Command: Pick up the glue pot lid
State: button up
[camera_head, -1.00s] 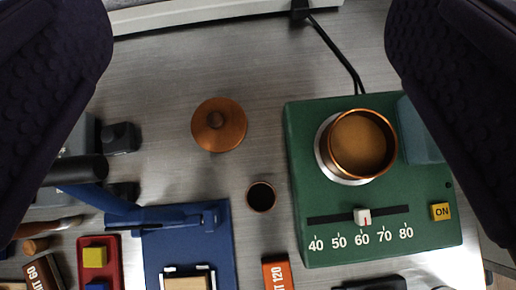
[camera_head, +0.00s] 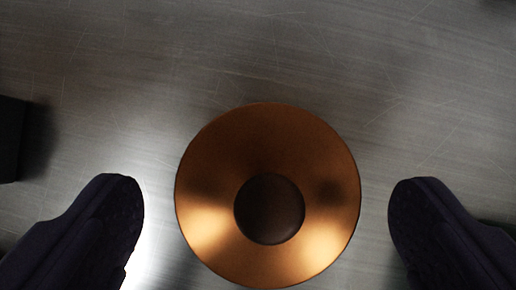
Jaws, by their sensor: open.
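The glue pot lid (camera_head: 268,140) is a round copper disc with a dark round knob (camera_head: 269,208) at its middle. It lies on the metal bench top and fills the lower middle of the view. My gripper (camera_head: 266,215) is open, with one dark finger to the left of the lid and one to the right. A gap shows between each finger and the lid's rim, and nothing is held. The glue pot is out of view.
The brushed metal bench top (camera_head: 330,50) is bare above and around the lid. A dark block (camera_head: 10,138) stands at the left edge. A small dark thing shows at the top right corner.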

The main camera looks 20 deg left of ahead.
jog(key=shift+x, duration=1.15)
jog(key=shift+c, duration=0.5)
jog(key=c, duration=0.6)
jog(key=shift+r, duration=0.1)
